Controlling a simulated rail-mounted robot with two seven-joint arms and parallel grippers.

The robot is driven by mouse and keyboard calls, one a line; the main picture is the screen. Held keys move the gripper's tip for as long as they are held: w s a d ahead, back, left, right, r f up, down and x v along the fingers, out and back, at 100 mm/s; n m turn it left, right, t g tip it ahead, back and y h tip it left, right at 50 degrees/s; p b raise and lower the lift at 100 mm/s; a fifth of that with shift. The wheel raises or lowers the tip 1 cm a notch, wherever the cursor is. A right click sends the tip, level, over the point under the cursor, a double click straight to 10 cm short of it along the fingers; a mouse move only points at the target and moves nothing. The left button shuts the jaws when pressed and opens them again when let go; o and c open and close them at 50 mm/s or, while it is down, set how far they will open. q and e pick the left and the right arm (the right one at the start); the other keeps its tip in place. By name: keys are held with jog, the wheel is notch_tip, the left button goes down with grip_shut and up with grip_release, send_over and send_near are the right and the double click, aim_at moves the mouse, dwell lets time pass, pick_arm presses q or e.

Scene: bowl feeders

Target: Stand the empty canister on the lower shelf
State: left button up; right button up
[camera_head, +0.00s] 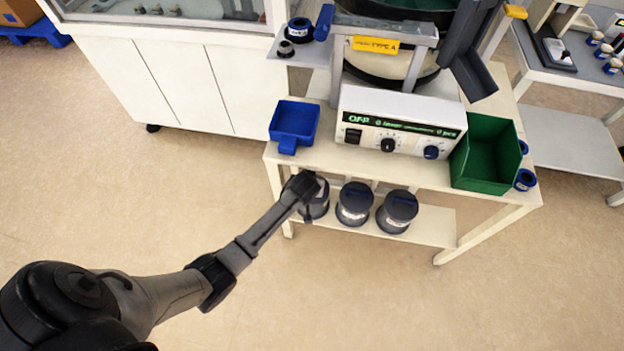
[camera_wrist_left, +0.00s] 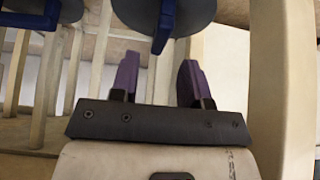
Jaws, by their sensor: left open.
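Three dark grey canisters with blue handles stand upright on the lower shelf (camera_head: 425,228) of the feeder table in the head view: a left one (camera_head: 317,206), a middle one (camera_head: 355,204) and a right one (camera_head: 397,211). I cannot tell which is empty. My left gripper (camera_head: 307,188) is at the left canister and partly hides it. In the left wrist view my left gripper (camera_wrist_left: 158,80) is open, with nothing between its fingers. A grey canister lid (camera_wrist_left: 135,12) with a blue handle (camera_wrist_left: 165,25) lies just beyond the fingertips. My right gripper is out of view.
The table top above the shelf carries a blue tray (camera_head: 294,122), a white control box (camera_head: 400,125) and a green bin (camera_head: 485,152). A table leg (camera_wrist_left: 268,90) stands close on the right in the left wrist view. The floor in front is clear.

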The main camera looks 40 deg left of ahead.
pick_arm(q)
jog(key=s+d+r+m+h+p, duration=0.1)
jog(key=s+d+r, duration=0.3)
jog(key=s, duration=0.6)
jog(key=s+d+r+m+g+h, duration=0.1)
jog(key=s+d+r+m, duration=0.2)
jog(key=s, duration=0.8)
jog(key=s+d+r+m+g+h+p, duration=0.1)
jog(key=s+d+r+m, duration=0.2)
jog(key=s+r, duration=0.4)
jog(key=s+d, duration=0.1)
jog(key=s, duration=0.2)
jog(key=shift+s+d+m+p, duration=0.3)
jog(key=shift+m+p, duration=0.05)
jog(key=shift+m, duration=0.05)
